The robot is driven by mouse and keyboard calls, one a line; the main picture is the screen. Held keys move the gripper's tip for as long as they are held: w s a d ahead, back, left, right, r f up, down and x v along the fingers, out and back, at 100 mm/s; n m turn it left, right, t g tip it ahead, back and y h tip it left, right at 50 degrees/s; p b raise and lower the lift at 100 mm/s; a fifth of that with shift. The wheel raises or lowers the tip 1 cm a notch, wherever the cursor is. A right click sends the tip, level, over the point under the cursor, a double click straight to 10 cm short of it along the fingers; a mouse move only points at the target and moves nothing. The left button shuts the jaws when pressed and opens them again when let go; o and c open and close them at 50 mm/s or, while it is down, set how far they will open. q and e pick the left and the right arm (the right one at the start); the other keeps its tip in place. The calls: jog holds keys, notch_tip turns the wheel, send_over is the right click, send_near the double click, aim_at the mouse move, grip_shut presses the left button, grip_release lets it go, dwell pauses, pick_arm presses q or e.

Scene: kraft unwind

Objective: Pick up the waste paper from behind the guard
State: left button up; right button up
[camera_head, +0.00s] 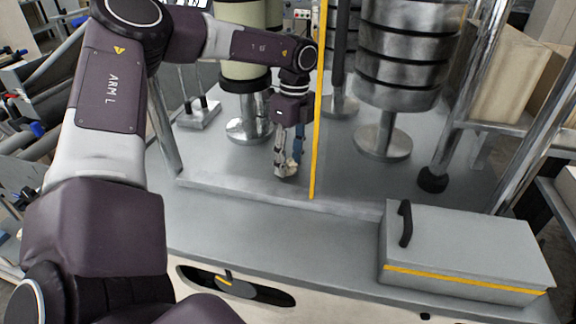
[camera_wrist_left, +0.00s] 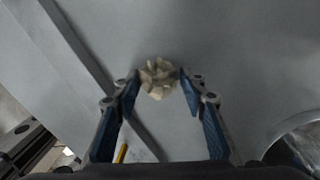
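The waste paper is a small crumpled beige ball (camera_wrist_left: 158,78) on the grey deck in the left wrist view. It also shows in the head view (camera_head: 290,168), partly hidden by a finger. My left gripper (camera_head: 288,163) points down at it behind the yellow-edged guard. In the wrist view the fingertips of the left gripper (camera_wrist_left: 159,82) stand apart, one on each side of the paper. I cannot tell whether they touch it. My right gripper is not in view.
The narrow yellow guard edge (camera_head: 316,120) rises close to the right of my left gripper. Dark metal rollers (camera_head: 404,50) stand behind it. A grey box with a black handle (camera_head: 460,245) sits at the front right. A low rail (camera_head: 260,194) crosses the deck.

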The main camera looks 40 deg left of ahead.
pick_arm(q)
jog(key=shift+c, duration=1.3)
